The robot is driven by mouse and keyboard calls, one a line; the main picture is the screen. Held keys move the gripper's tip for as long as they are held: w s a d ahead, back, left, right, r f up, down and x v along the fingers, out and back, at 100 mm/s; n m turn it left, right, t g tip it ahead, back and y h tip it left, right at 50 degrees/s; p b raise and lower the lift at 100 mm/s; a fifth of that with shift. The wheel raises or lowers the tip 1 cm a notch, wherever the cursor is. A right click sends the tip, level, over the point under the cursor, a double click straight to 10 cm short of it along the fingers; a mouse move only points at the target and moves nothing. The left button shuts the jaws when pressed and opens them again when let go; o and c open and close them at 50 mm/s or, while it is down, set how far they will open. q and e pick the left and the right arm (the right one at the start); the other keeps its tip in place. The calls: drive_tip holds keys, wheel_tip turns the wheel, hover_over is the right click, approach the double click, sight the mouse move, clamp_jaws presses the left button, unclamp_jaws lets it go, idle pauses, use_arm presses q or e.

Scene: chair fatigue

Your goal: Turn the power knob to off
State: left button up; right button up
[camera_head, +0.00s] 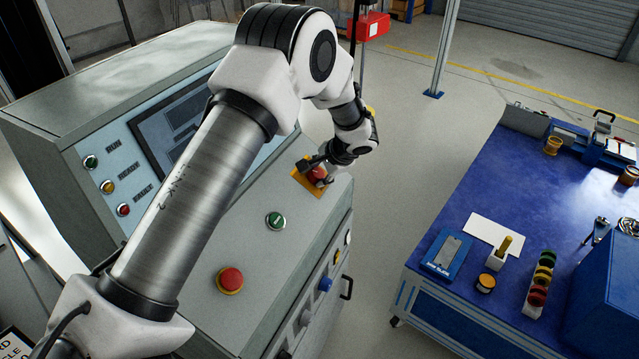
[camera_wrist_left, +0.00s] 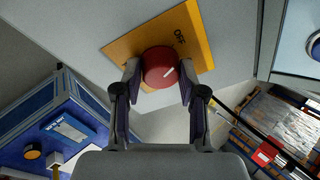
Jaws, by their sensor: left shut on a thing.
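The red power knob (camera_wrist_left: 158,66) sits on a yellow plate (camera_wrist_left: 200,45) on the console's sloping top. My right gripper is not in view.
The console (camera_head: 180,305) also bears a green button (camera_head: 275,221), a red mushroom button (camera_head: 230,280) and a screen (camera_head: 150,135) partly behind my left arm. A blue workbench (camera_head: 505,185) with several small items stands at right. Open floor lies between them.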

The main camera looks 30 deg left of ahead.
use_arm(q)
drive_tip(key=shift+n+b, duration=0.4)
drive_tip(key=shift+b, duration=0.05)
drive_tip(key=o, duration=1.1)
drive_tip(key=shift+o, duration=0.2)
drive_tip(key=v, duration=1.2)
drive_tip(key=shift+f, duration=0.1)
